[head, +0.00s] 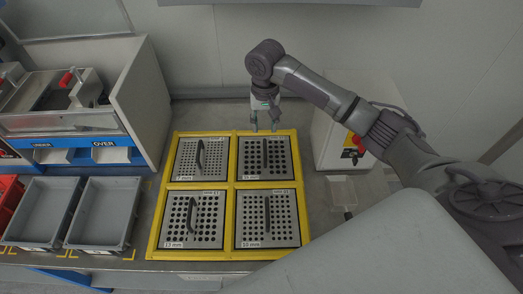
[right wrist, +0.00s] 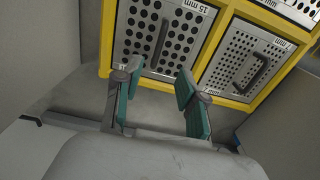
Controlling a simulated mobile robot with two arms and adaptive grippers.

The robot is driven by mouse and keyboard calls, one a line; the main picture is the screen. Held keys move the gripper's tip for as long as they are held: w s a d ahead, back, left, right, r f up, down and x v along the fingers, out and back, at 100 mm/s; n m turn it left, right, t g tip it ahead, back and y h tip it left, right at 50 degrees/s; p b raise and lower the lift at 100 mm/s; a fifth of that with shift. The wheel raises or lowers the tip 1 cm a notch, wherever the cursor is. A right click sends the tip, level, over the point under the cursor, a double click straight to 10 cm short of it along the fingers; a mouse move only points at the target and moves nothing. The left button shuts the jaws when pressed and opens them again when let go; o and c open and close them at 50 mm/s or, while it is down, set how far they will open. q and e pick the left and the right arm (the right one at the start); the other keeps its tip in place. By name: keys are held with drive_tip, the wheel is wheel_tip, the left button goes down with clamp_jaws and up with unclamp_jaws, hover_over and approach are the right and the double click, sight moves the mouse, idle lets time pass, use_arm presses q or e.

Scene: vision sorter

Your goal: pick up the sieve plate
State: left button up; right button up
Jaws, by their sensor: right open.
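Several metal sieve plates with round holes and dark bar handles lie in a yellow frame (head: 233,187). They are the far-left plate (head: 186,170), far-right plate (head: 252,171), front-left plate (head: 210,238) and front-right plate (head: 282,238). The task does not say which one. My right gripper (head: 264,127) is open and empty at the frame's back edge, by the far-right plate. In the right wrist view, the plate labelled 15 mm (right wrist: 186,38) lies beyond the open fingers (right wrist: 156,74), with a finer-holed plate (right wrist: 228,62) to its right. My left gripper is not in view.
Two grey bins (head: 77,250) and a red bin (head: 3,205) stand at the left, below a blue-fronted machine (head: 70,158). A white box with a red button (head: 356,140) stands right of the frame. A small clear scoop-like container (head: 343,190) lies near it.

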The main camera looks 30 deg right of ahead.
hover_over(265, 147)
drive_tip(key=f, duration=0.6)
drive_tip(key=shift+s+a, duration=0.15)
drive_tip(key=shift+s, duration=0.1)
wheel_tip(265, 147, down, 5)
drive_tip(key=shift+w+r, duration=0.15)
drive_tip(key=shift+r, duration=0.05)
drive_tip(key=shift+f, duration=0.5)
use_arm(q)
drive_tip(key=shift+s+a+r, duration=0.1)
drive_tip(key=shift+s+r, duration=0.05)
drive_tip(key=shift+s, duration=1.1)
use_arm(e)
clamp_jaws()
drive_tip(key=shift+w, duration=0.1)
